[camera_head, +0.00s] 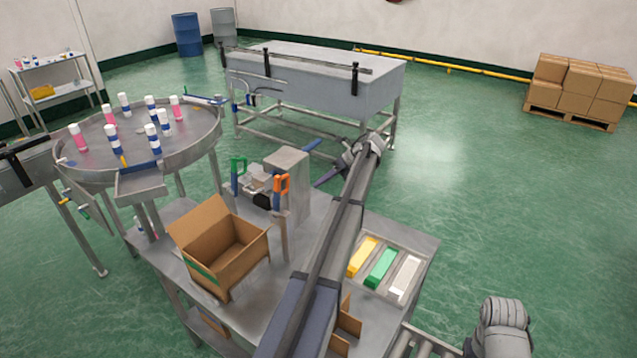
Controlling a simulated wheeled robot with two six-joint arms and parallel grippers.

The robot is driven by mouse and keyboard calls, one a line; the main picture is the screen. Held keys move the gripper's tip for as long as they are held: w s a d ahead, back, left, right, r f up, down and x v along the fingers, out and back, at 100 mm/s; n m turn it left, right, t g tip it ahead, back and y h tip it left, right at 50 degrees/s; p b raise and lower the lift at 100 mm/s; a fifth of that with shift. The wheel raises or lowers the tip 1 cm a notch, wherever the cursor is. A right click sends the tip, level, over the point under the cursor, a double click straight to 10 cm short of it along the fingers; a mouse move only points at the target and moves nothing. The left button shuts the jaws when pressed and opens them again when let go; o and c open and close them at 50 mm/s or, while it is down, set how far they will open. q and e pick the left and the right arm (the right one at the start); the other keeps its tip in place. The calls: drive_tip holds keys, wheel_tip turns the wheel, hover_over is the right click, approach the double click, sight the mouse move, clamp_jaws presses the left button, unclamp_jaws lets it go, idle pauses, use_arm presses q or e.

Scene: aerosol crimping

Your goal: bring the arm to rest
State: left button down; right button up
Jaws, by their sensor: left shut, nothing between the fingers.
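My left arm reaches up across the middle of the head view, over the steel workbench (265,325). Its wrist end is near the bench's far edge. My left gripper (322,180) points left from there, shut and empty, to the right of the grey box-shaped machine (290,165). It looks clear of the things on the bench, though its exact height is hard to tell. Part of my right arm shows at the lower right; its gripper is out of view.
An open carton (222,252) stands on the bench left of my arm. Yellow, green and white blocks (382,266) lie right of it. A round table (95,160) with several bottles is at left, a long steel table (310,85) behind.

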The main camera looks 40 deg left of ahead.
use_arm(q)
drive_tip(key=shift+s+a, duration=0.1)
drive_tip(key=shift+s, duration=0.1)
idle(0.4)
drive_tip(key=s+d+f+n+t+h, duration=0.1)
drive_tip(key=s+d+f+n, duration=0.15)
drive_tip(key=d, duration=0.65)
drive_tip(key=s+d+f+n+t, duration=0.1)
drive_tip(key=s+d+n+t, duration=0.15)
drive_tip(key=d, duration=0.65)
drive_tip(key=s+d+f+n+h, duration=0.1)
drive_tip(key=s+d+n+h, duration=0.1)
drive_tip(key=s+d, duration=0.6)
drive_tip(key=s+d+f+n+t+h, duration=0.1)
drive_tip(key=s+d+n, duration=0.4)
drive_tip(key=d, duration=0.8)
drive_tip(key=s+d+f+n+t+h, duration=0.1)
drive_tip(key=s+d+f+n+h, duration=0.1)
drive_tip(key=s+d, duration=0.9)
drive_tip(key=shift+s+d+n+h, duration=0.3)
drive_tip(key=shift+s+n, duration=0.3)
drive_tip(key=shift+n, duration=0.3)
drive_tip(key=shift+a, duration=0.1)
